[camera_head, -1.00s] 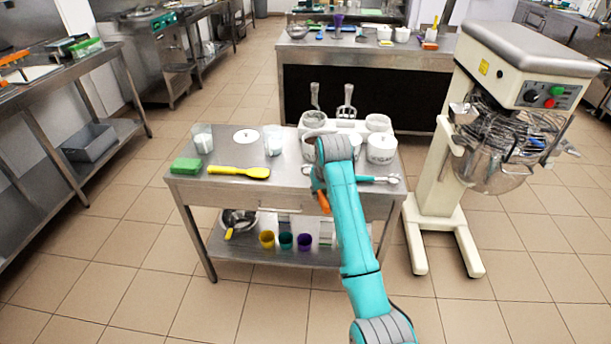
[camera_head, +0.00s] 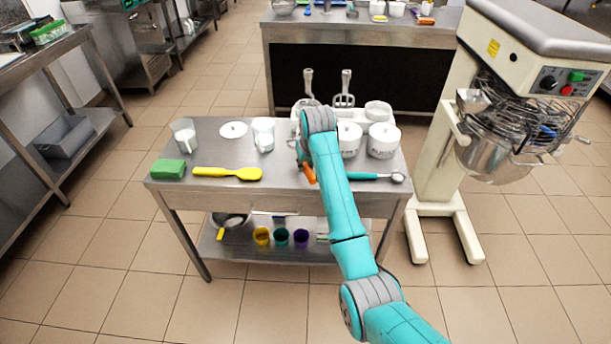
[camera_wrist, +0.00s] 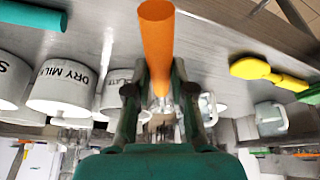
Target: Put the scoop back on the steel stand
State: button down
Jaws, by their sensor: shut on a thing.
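My gripper (camera_wrist: 160,90) is shut on a scoop with an orange handle (camera_wrist: 157,40). The handle points up in the wrist view, and metal shows between the fingers; the scoop's bowl cannot be made out. In the head view the orange handle (camera_head: 309,172) shows above the front of the steel table (camera_head: 290,194), while my arm hides the fingers. Two upright steel pieces, left (camera_head: 308,85) and right (camera_head: 346,88), rise at the back of the table, behind the white canisters. I cannot tell whether they belong to the steel stand.
White canisters (camera_head: 382,142) stand at the table's right, one labelled DRY MILK (camera_wrist: 62,88). A teal-handled scoop (camera_head: 372,177), yellow spoon (camera_head: 228,173), green sponge (camera_head: 168,169) and clear jugs (camera_head: 263,135) are on the table. A mixer (camera_head: 535,110) stands at right.

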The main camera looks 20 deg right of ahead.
aim_at(307, 184)
jog(key=shift+f, duration=2.7)
jog(key=c, duration=1)
grip_release()
jog(key=shift+f, duration=0.1)
jog(key=v, duration=1.2)
